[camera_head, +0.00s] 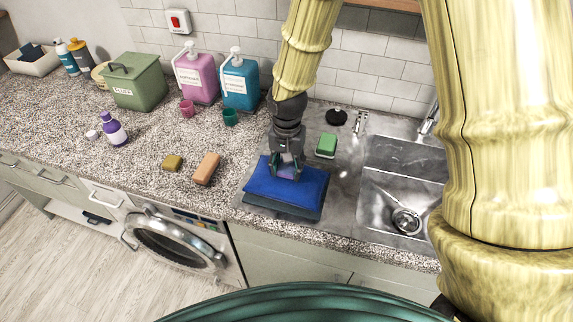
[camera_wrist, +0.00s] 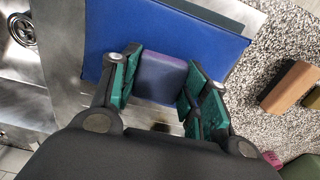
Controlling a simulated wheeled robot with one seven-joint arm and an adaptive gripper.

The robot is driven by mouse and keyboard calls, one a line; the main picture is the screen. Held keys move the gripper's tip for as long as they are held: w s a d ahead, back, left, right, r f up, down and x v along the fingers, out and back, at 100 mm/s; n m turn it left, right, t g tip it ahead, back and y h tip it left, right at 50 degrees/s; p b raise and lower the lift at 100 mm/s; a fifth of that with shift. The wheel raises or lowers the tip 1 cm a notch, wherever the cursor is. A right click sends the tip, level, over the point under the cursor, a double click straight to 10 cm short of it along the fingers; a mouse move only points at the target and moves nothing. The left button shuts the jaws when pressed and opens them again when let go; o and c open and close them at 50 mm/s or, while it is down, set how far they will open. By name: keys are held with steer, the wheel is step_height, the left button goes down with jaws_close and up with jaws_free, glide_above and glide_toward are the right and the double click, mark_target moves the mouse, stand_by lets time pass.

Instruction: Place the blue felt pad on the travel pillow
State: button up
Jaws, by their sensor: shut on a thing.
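A small violet-blue block, which I take as the blue felt pad (camera_wrist: 160,76), sits between the fingers of my gripper (camera_wrist: 161,82) in the wrist view. In the head view my gripper (camera_head: 286,172) points down over a bright blue cushion, which I take as the travel pillow (camera_head: 307,190); the pad is mostly hidden there by the fingers. The pillow also fills the upper middle of the wrist view (camera_wrist: 130,30). My gripper is shut on the pad, low over the pillow. I cannot tell whether the pad touches it.
A dark slate-blue flat thing (camera_head: 283,208) lies under the pillow at the counter's front edge. A green sponge (camera_head: 326,145) and the sink (camera_head: 385,200) are to the right. An orange-brown block (camera_head: 207,168) and an olive sponge (camera_head: 172,162) lie left. Dispensers (camera_head: 240,82) stand behind.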

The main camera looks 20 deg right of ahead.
mark_target(287, 168)
steer(key=shift+f, duration=0.2)
steer(key=o, duration=0.9)
steer(key=shift+r, duration=0.1)
step_height(287, 168, up, 13)
steer(key=b, duration=0.3)
stand_by(0.4)
